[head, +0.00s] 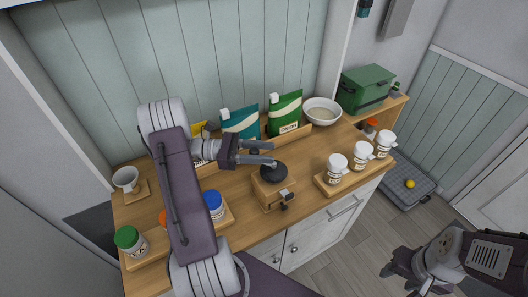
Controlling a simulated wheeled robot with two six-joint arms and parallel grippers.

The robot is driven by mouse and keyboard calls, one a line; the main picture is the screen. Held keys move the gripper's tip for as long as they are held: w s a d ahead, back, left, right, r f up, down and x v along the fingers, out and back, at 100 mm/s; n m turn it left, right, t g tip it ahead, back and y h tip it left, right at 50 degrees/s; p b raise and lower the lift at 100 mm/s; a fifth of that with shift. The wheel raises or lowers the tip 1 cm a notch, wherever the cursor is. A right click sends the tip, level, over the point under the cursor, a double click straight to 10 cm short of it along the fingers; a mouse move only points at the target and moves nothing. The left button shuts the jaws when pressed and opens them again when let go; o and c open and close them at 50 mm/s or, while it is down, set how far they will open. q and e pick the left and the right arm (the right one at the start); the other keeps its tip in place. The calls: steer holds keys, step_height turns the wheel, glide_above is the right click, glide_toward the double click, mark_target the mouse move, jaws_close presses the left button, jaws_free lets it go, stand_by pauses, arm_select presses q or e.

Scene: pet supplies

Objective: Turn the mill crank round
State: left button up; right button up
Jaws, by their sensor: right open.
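The mill (268,191) is a small wooden box with a round black top, standing near the front middle of the wooden counter. A small dark knob-like part shows at its front. I cannot clearly make out the crank arm. My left gripper (274,153) reaches in from the left, its two fingers apart just above and behind the black top. I see nothing between the fingers; whether the lower finger touches the mill is unclear. My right gripper (390,270) is low at the bottom right, over the floor, away from the counter and open.
Three white jars, one of them here (337,168), stand on a wooden board right of the mill. Green (285,113) and teal (240,122) bags and a bowl (322,110) stand behind. A blue-lidded jar (214,205) and green-lidded jar (130,241) stand left, partly near my arm.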

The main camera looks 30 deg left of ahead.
stand_by(0.3)
arm_select(q)
step_height(320, 180, up, 4)
steer(key=shift+d+r, duration=0.1)
steer(key=shift+r, duration=0.1)
steer(key=d+r, duration=0.6)
steer(key=d, duration=0.5)
steer(key=shift+w+d+r+b, duration=0.25)
steer(key=shift+d+r+b, duration=0.05)
steer(key=shift+d, duration=0.05)
